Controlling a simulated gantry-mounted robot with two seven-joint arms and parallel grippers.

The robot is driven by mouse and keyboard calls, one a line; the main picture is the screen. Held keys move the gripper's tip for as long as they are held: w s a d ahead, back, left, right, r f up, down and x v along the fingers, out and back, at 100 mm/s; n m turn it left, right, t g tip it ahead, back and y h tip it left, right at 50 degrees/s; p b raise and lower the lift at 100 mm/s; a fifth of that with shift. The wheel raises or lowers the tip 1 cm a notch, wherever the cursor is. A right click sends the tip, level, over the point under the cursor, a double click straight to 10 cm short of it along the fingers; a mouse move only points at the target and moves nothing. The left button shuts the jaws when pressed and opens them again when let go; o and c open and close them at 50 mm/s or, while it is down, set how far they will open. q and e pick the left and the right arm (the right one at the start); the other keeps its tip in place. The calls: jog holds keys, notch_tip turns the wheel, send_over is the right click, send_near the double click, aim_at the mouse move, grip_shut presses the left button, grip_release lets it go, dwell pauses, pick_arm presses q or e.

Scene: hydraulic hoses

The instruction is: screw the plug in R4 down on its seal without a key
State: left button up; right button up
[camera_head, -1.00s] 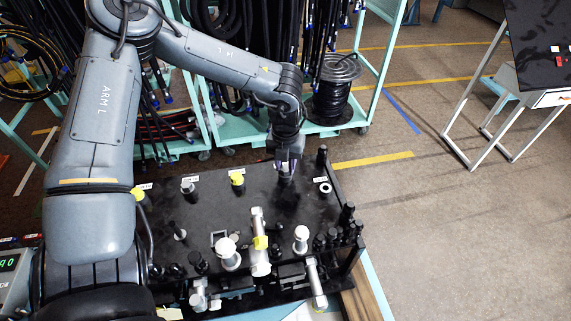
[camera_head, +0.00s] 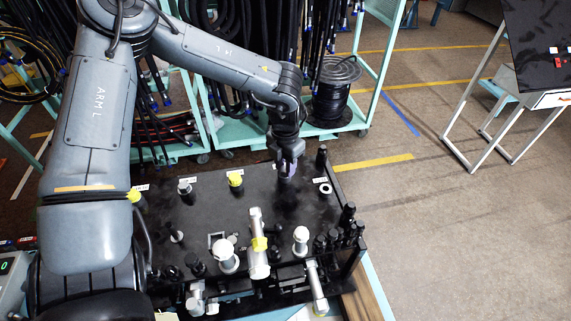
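My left arm reaches over the black bench plate (camera_head: 210,210) in the head view. Its gripper (camera_head: 287,178) points down at the plate's back edge, between a yellow-capped port and a pale ring. The gripper and its shadow cover the spot under it, so I cannot make out the R4 plug or its seal. The fingers are small and dark, and I cannot tell whether they are open or shut or touch anything. White labels run along the back edge, too small to read. My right gripper is not in view.
A yellow cap (camera_head: 236,179), a grey fitting (camera_head: 184,187) and a pale ring (camera_head: 325,188) sit along the back row. Several silver fittings (camera_head: 258,262) and black posts (camera_head: 348,213) stand nearer the front and right. A hose rack (camera_head: 215,128) stands behind.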

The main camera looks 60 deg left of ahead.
pick_arm(q)
jog(key=o, duration=0.4)
jog(key=shift+o, duration=0.2)
jog(key=shift+r, duration=0.1)
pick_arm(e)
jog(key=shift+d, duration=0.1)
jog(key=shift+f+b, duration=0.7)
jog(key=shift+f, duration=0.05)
pick_arm(q)
notch_tip(320, 180, up, 11)
jog(key=shift+f, duration=0.2)
